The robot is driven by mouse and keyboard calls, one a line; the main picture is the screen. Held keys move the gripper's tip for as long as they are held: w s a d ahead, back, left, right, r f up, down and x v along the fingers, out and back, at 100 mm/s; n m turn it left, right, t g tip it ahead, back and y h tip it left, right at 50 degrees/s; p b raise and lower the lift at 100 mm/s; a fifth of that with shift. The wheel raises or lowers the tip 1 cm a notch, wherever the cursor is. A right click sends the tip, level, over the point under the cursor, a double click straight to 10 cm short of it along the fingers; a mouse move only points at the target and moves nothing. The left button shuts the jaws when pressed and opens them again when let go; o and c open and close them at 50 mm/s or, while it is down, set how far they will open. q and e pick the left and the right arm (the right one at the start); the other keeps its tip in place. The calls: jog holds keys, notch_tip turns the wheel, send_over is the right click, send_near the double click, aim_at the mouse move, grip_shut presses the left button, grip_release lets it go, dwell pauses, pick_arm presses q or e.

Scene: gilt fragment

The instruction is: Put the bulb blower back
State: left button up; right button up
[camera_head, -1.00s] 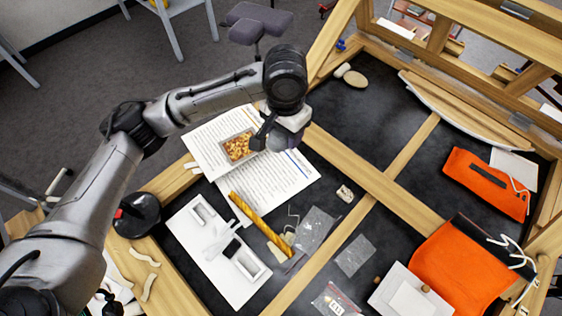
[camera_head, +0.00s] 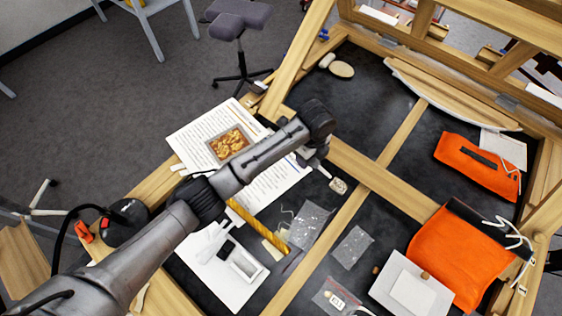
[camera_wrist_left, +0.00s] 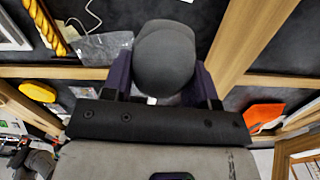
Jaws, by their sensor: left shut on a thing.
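The bulb blower (camera_wrist_left: 165,60) is a dark grey rounded bulb in the left wrist view. My left gripper (camera_wrist_left: 163,85) is shut on it, one finger on each side. In the head view my left gripper (camera_head: 314,155) is above the work table, by the right edge of the printed sheets; the arm hides most of the blower there. A white tray (camera_head: 215,285) with cut recesses lies at the table's near left, partly covered by my arm. It holds a white tool and a small dark block. My right gripper is not in view.
A gilt twisted rod (camera_head: 262,225) lies beside the tray. Clear bags (camera_head: 352,247), printed sheets (camera_head: 200,133) and a wooden crossbar (camera_head: 385,185) are near. Orange pouches (camera_head: 462,258) lie to the right. The dark panel (camera_head: 375,95) at the back is mostly clear.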

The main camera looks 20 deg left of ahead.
pick_arm(q)
jog(key=f+m, duration=0.1)
jog(key=d+f, duration=0.1)
jog(key=f+m, duration=0.1)
jog(key=shift+s+d+m, duration=0.15)
jog(key=shift+s+m, duration=0.1)
jog(key=shift+m, duration=0.05)
jog(key=shift+f, duration=0.3)
send_over(283, 165)
notch_tip(283, 165, down, 7)
jog(key=shift+w+r+b, duration=0.1)
jog(key=shift+b, duration=0.35)
notch_tip(283, 165, down, 3)
jog(key=shift+f, duration=0.1)
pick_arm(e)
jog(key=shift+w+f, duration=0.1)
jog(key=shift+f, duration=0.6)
pick_arm(q)
jog(key=shift+f+b, duration=0.3)
jog(key=shift+f, duration=0.1)
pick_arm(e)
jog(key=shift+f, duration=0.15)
